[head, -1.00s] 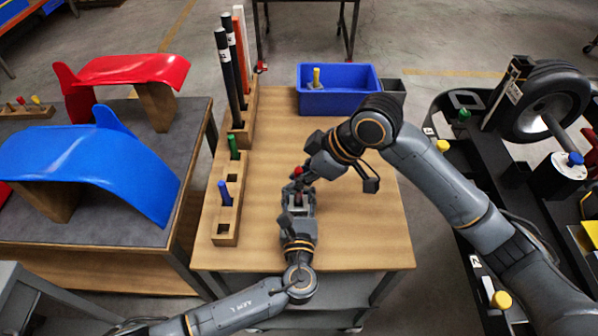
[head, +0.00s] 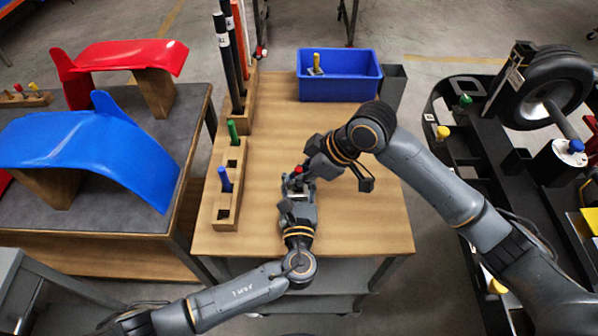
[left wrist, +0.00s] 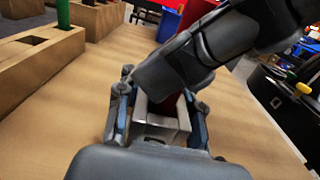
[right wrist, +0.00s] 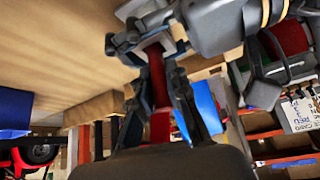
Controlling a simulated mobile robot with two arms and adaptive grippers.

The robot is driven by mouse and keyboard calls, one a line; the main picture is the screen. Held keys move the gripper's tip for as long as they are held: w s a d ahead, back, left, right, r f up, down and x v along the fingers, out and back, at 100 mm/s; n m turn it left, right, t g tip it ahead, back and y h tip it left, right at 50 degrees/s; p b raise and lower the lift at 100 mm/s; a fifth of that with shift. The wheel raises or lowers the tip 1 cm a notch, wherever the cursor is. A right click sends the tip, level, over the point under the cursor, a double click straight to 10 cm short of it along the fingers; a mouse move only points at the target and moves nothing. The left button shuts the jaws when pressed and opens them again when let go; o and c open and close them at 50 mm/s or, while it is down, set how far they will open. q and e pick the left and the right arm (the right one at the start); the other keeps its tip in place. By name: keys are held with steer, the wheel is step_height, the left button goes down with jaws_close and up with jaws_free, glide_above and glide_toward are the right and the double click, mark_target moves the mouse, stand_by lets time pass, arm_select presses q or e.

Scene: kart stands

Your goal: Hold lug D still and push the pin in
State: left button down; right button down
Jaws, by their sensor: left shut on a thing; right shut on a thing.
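Lug D is a grey metal block (head: 296,186) low over the wooden bench. My left gripper (head: 299,192) is shut around its sides; in the left wrist view, the lug (left wrist: 163,127) sits between the fingers. The red pin (head: 298,169) is above it, held in my right gripper (head: 304,174). In the right wrist view, the fingers are shut along the red shaft (right wrist: 159,90), and its far end meets the lug's opening (right wrist: 154,47). How deep the pin sits is hidden. My right gripper covers much of the lug in the left wrist view.
A wooden rack (head: 228,210) with a blue pin (head: 225,180) and green pin (head: 232,131) stands left of my grippers. A blue bin (head: 340,87) holding a yellow-topped piece is at the back. The bench's right side (head: 375,225) is clear.

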steer(key=shift+f, duration=0.1)
steer(key=c, duration=1.2)
jaws_free()
steer(key=v, duration=1.2)
steer(key=shift+w, duration=0.1)
arm_select(q)
steer(key=c, duration=0.8)
jaws_free()
